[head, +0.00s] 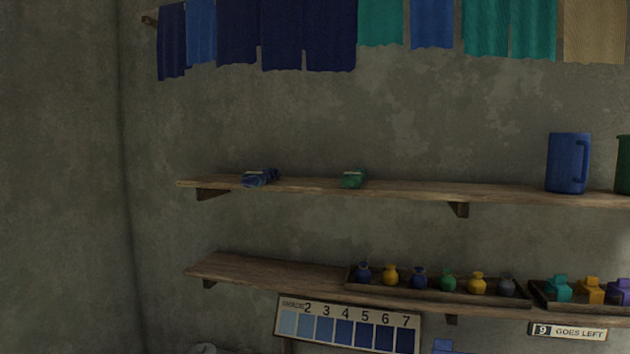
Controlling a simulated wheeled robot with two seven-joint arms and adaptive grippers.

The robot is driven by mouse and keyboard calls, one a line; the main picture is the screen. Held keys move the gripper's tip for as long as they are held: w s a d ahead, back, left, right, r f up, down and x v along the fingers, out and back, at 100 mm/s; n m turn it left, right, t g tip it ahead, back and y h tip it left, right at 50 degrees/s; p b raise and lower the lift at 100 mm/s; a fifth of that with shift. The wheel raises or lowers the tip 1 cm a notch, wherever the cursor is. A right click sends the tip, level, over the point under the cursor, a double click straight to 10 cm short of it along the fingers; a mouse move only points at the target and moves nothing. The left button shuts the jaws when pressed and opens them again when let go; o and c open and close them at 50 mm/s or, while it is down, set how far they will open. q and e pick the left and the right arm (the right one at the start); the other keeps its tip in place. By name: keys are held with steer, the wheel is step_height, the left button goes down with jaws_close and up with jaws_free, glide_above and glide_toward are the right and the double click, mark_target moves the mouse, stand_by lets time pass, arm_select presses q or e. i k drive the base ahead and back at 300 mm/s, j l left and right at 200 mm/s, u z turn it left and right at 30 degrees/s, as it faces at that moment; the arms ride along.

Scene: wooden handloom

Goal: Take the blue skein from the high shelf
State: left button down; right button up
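A blue skein (260,178) with a pale band lies near the left end of the upper wooden shelf (400,188). A green skein (353,179), also with a pale band, lies to its right on the same shelf, with bare board between them. Neither of my grippers is in the head view.
A blue jug (567,163) stands at the right of the upper shelf. A lower shelf (260,274) holds trays of small bottles (447,280). A numbered blue colour chart (348,324) hangs below. Coloured cloths (309,34) hang above; the wall between is clear.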

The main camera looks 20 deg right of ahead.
mark_target(255, 180)
steer(key=i+j+z, duration=0.25)
steer(key=j+z, duration=0.25)
steer(key=j, duration=0.25)
steer(key=i+j+z, duration=0.25)
steer(key=j, duration=0.55)
